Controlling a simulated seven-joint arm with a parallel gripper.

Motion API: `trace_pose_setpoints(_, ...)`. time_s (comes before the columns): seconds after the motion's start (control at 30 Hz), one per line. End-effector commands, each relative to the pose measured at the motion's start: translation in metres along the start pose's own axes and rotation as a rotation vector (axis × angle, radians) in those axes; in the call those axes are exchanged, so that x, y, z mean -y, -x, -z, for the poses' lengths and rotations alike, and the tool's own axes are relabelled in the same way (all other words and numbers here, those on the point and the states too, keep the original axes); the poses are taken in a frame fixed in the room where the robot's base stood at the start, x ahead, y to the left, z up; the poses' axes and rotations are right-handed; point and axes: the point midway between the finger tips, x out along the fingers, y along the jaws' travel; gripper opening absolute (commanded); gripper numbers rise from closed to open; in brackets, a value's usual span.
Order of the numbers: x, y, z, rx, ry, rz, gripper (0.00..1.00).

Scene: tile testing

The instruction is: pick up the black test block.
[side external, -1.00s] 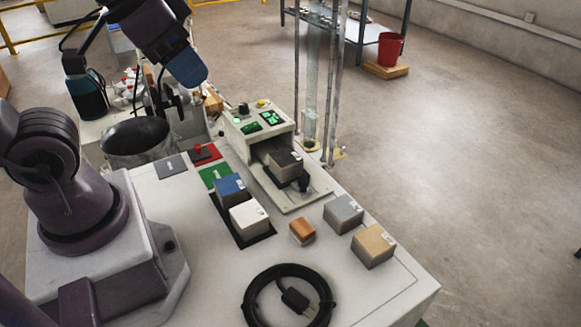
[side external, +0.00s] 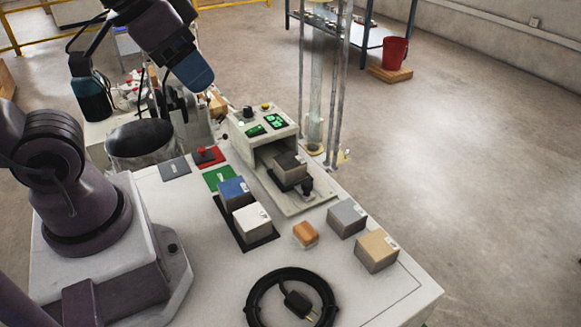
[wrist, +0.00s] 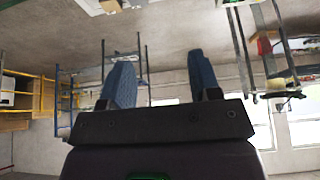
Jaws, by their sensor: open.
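The black test block (side external: 290,166) is a dark cube with a small pale label. It sits in the open bay of the white testing machine, on the machine's low platform. My gripper (side external: 197,76) is up and to the left of it in the side view, in the air and well apart from it. In the wrist view its two blue fingers are spread wide with nothing between them (wrist: 160,78). The block does not show in the wrist view, which looks out across the room.
The testing machine (side external: 258,128) walls the block's bay at back and top. A black knob (side external: 307,186) stands beside the block. Blue (side external: 234,190), white (side external: 253,218), grey (side external: 346,214), tan (side external: 377,247) and small orange (side external: 305,233) blocks stand nearer. A coiled black cable (side external: 257,288) lies in front.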

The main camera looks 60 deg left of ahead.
Motion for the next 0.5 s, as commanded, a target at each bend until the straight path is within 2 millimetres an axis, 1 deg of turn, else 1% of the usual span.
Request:
trace_pose_setpoints(0.03,0.0000,0.0000,0.0000,0.000,0.000,0.000,0.69)
trace_pose_setpoints(0.13,0.0000,0.0000,0.0000,0.000,0.000,0.000,0.92)
trace_pose_setpoints(0.17,0.0000,0.0000,0.0000,0.000,0.000,0.000,0.94)
trace_pose_setpoints(0.4,0.0005,0.0000,0.0000,0.000,0.002,0.001,0.94)
trace_pose_setpoints(0.5,0.0043,-0.0075,-0.0017,0.037,0.019,0.010,0.94)
